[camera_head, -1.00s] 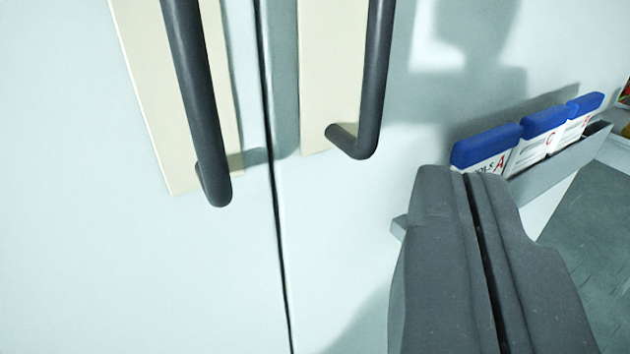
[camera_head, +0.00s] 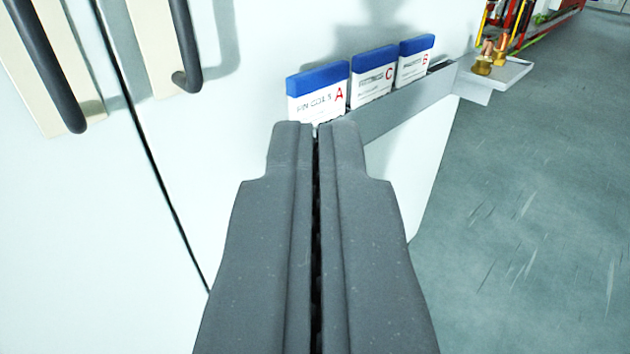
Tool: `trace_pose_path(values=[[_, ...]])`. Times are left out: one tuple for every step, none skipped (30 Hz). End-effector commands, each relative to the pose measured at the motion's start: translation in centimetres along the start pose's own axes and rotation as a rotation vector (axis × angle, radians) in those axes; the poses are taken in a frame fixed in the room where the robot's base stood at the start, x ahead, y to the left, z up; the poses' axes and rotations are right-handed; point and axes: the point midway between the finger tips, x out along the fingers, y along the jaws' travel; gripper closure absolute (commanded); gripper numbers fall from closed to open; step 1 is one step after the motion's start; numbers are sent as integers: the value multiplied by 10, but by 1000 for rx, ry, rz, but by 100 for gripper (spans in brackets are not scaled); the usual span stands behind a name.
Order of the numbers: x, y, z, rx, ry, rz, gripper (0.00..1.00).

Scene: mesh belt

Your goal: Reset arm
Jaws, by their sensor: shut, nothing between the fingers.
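My gripper (camera_head: 317,132) points forward into the middle of the view. Its two dark grey fingers lie side by side with only a thin dark line between them, shut and empty. The fingertips appear just below the box marked A (camera_head: 318,92), covering part of the rack behind; I cannot tell the distance between them.
A grey rack (camera_head: 405,105) on the white cabinet holds blue-topped boxes marked A, C (camera_head: 374,77) and B (camera_head: 415,60). A small shelf (camera_head: 508,72) with brass fittings (camera_head: 485,60) adjoins it. Two dark door handles (camera_head: 45,65) (camera_head: 184,45) are at upper left. Grey floor (camera_head: 530,200) lies open at right.

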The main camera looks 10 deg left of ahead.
Motion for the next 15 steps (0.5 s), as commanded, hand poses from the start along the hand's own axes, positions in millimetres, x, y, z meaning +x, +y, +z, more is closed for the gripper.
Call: trace_pose_path(values=[[-3,4,1,1,0,1,100],[-4,4,1,1,-1,0,100],[-5,6,2,1,-3,0,100],[-6,6,2,1,-3,0,100],[-6,7,2,1,-4,0,100],[-7,7,2,1,-4,0,100],[-7,7,2,0,-5,0,100],[-7,7,1,-1,-5,0,100],[-6,6,-1,-3,-6,0,100],[-5,4,-3,-6,-8,-1,100],[-4,2,-6,-10,-11,-1,100],[-2,-2,-10,-15,-15,-2,100],[0,-4,-14,-21,-21,-2,100],[2,-8,-18,-27,-27,-2,100],[5,-12,-26,-37,-34,-2,100]])
